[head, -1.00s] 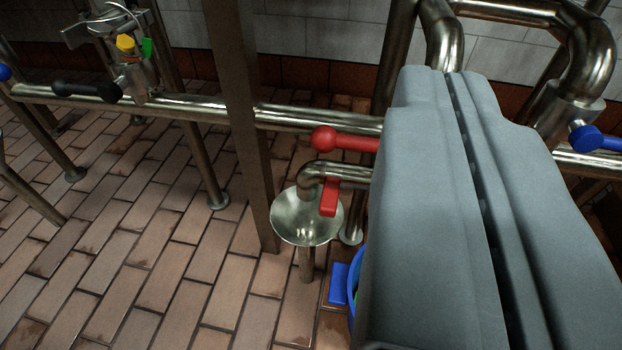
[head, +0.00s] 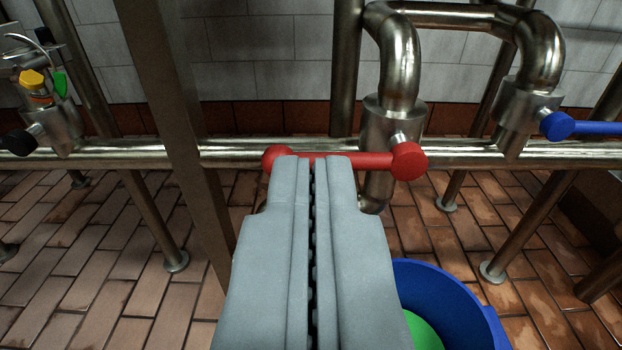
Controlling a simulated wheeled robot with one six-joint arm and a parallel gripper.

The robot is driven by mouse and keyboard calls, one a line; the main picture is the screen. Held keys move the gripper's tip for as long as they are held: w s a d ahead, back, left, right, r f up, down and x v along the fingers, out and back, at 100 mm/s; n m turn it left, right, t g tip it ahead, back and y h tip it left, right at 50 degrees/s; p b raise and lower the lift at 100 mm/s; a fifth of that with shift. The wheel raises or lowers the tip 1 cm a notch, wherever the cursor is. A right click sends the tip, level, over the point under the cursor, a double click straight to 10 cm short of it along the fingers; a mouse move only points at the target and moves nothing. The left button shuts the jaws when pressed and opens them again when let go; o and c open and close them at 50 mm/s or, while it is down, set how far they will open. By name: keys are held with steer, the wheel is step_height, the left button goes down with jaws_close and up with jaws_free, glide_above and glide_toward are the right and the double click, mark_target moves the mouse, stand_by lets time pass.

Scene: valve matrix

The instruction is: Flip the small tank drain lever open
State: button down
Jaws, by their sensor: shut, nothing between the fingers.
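A red lever (head: 372,160) with a round knob at each end lies level across the front of the steel pipe, at the foot of a vertical valve body. My gripper (head: 312,160) is shut and empty, its fingers pointing away from me. Its tips overlap the middle of the lever in the picture; I cannot tell whether they touch it. The gripper hides the lever's middle and the floor behind it. The small red drain handle and the funnel are not visible.
A horizontal steel pipe (head: 235,153) runs across the view. A brown post (head: 165,100) stands left of my gripper. A blue lever (head: 590,128) is at the right. A blue bucket (head: 455,310) with something green (head: 422,330) inside stands at lower right.

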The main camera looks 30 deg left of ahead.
steer(key=w+a+f, duration=0.4)
steer(key=w+a, duration=0.1)
steer(key=w, duration=0.2)
steer(key=shift+w+f, duration=0.15)
steer(key=shift+w, duration=0.25)
steer(key=shift+a+f+n, duration=0.1)
steer(key=shift+f+n, duration=0.25)
steer(key=shift+n, duration=0.25)
steer(key=w+d+f+n+t, duration=0.1)
steer(key=d+f+n, duration=0.3)
steer(key=f+n, duration=0.4)
steer(key=shift+w+d+f+n, duration=0.25)
steer(key=shift+w+n, duration=0.65)
steer(key=shift+n, duration=2.8)
steer(key=shift+f, duration=0.15)
